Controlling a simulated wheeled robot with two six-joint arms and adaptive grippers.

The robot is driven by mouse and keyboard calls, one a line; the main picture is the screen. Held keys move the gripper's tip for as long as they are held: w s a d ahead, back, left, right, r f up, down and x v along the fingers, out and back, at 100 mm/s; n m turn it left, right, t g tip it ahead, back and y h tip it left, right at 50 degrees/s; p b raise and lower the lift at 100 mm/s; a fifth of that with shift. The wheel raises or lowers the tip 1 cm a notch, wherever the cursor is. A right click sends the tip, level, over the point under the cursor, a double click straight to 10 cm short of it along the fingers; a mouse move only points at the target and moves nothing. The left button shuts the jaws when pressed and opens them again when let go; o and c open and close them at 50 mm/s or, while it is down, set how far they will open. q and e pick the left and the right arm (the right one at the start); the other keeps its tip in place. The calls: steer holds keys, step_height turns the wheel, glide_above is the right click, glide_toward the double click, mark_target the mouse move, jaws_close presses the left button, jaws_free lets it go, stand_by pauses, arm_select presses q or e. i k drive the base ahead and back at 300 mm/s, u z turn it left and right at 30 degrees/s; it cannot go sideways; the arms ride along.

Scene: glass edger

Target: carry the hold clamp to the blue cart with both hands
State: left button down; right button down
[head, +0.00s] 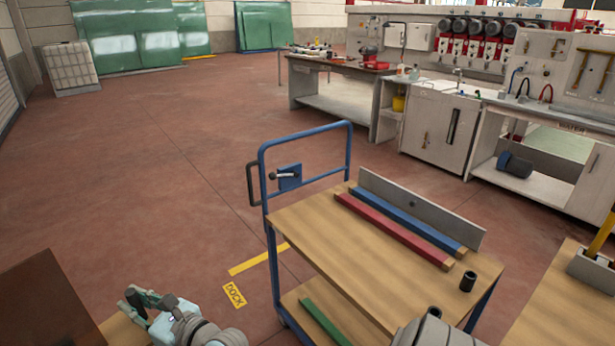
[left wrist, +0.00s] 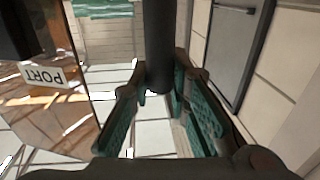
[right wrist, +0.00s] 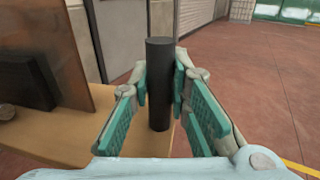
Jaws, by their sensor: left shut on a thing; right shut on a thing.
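My right gripper (head: 143,304) is low at the left in the head view, beside a wooden surface. In the right wrist view its teal pads are shut on a dark upright cylinder, a bar of the hold clamp (right wrist: 160,90). My left gripper (left wrist: 158,95) is not clear in the head view. In the left wrist view its pads are shut on a similar dark bar of the hold clamp (left wrist: 159,40). The clamp's remaining body is hidden. The blue cart (head: 262,172) stands ahead and right, with a wooden top and blue push handle.
The cart top carries a red bar (head: 385,228), a blue bar (head: 410,218), a grey plate (head: 425,210) and a black cup-like piece (head: 468,281). A green bar (head: 322,320) lies on its lower shelf. A brown panel (head: 45,305) stands lower left. Floor left of the cart is clear.

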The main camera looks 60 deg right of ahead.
mark_target(352, 249)
steer(key=i, duration=2.15)
steer(key=z, duration=3.6)
steer(key=i, duration=1)
